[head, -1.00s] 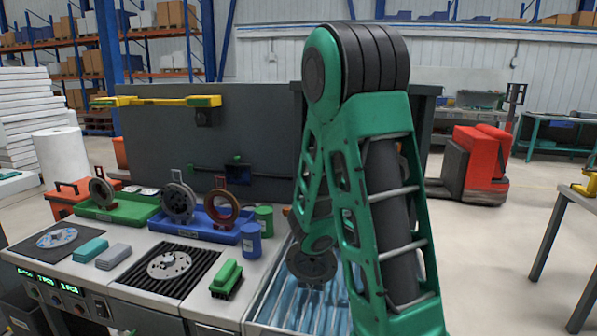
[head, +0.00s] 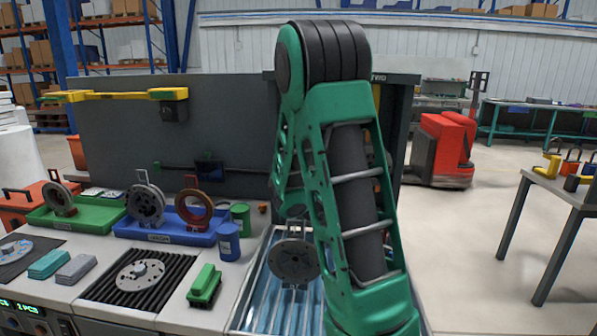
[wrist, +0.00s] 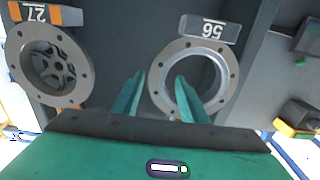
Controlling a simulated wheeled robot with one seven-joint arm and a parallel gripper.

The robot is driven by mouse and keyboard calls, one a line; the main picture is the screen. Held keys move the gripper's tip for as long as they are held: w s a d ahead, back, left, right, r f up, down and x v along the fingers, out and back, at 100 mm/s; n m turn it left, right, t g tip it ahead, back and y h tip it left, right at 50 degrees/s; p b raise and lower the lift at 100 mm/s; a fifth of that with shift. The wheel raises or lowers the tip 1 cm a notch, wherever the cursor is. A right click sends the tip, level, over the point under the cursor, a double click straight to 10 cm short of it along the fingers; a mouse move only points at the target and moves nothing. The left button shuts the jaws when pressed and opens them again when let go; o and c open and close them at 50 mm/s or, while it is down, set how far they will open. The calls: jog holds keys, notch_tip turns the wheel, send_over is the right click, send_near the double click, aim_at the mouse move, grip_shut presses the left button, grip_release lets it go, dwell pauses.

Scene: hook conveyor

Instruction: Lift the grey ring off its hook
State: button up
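In the wrist view, a grey ring (wrist: 229,84) with a wide open centre and bolt holes hangs against a dark grey surface, by a tag marked 56 (wrist: 208,29) that appears upside down. My gripper (wrist: 160,82) is open, its two teal fingers on either side of the ring's left rim in the picture. One finger overlaps the central hole and the other lies outside the rim. I cannot tell whether they touch it. The hook is not clearly visible. In the head view my arm hides my gripper and this ring.
A grey flange with a spoked hub (wrist: 51,65) hangs left of the ring, by tag 27 (wrist: 35,13). In the head view, a grey disc (head: 295,261) hangs above a blue-lined basin (head: 262,296). Green (head: 47,222) and blue (head: 122,229) trays hold round parts on the bench.

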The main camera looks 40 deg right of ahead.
jog(key=shift+x, duration=1.75)
grip_shut()
jog(key=shift+r, duration=0.1)
